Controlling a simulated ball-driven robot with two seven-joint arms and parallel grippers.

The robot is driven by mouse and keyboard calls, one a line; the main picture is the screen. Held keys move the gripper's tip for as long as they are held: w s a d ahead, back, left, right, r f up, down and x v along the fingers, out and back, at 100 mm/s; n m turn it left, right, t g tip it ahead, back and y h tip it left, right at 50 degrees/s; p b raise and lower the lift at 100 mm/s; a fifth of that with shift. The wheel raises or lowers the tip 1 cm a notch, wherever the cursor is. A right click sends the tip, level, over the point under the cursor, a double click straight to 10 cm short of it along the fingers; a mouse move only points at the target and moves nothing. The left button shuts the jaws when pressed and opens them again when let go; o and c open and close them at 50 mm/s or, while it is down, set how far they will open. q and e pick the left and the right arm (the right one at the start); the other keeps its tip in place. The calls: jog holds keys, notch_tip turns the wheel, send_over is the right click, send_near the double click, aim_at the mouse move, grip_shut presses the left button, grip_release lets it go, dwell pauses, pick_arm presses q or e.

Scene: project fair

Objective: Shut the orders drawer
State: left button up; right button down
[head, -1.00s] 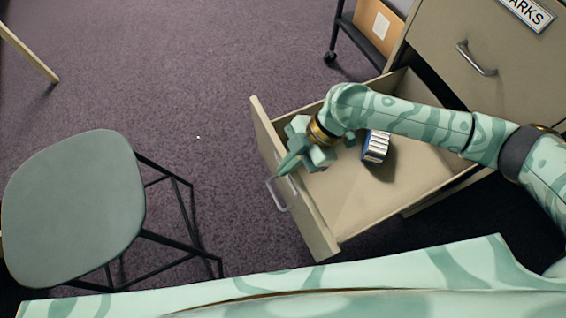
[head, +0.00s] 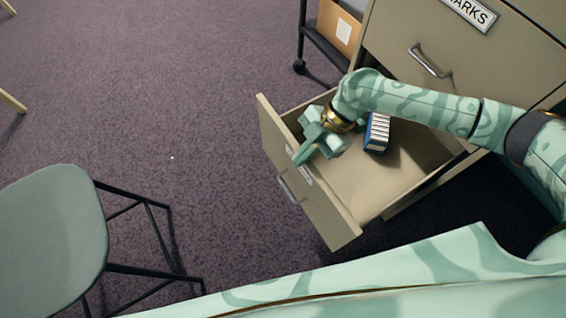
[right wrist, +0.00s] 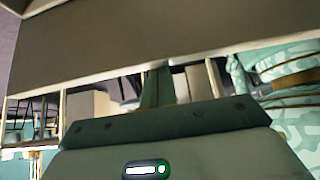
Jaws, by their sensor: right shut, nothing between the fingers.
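The open drawer (head: 323,206) sticks out of the beige cabinet, low down. Its front carries a metal handle (head: 287,189) and a small pale label that I cannot read, partly behind my gripper. My right gripper (head: 303,156) is shut and empty at the top of the drawer front, its fingers pointing down to the left across the panel's upper edge. Whether it touches the panel is not clear. In the right wrist view the shut fingers (right wrist: 158,88) show before a broad beige panel (right wrist: 150,45). My left gripper is out of view.
A blue and white box (head: 377,133) lies in the drawer. Above is a closed drawer labelled "...ARKS" (head: 430,62). A dark wheeled cart (head: 325,45) stands beside the cabinet. A green-grey chair (head: 50,235) stands at lower left. Carpet between chair and drawer is clear.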

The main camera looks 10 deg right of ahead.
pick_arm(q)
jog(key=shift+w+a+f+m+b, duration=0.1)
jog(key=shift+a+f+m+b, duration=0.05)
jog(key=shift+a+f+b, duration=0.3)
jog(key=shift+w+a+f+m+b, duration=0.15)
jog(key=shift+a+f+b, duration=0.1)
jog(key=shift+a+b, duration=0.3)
pick_arm(e)
jog(key=w+d, duration=0.4)
jog(key=d, duration=0.8)
jog(key=shift+d, duration=0.4)
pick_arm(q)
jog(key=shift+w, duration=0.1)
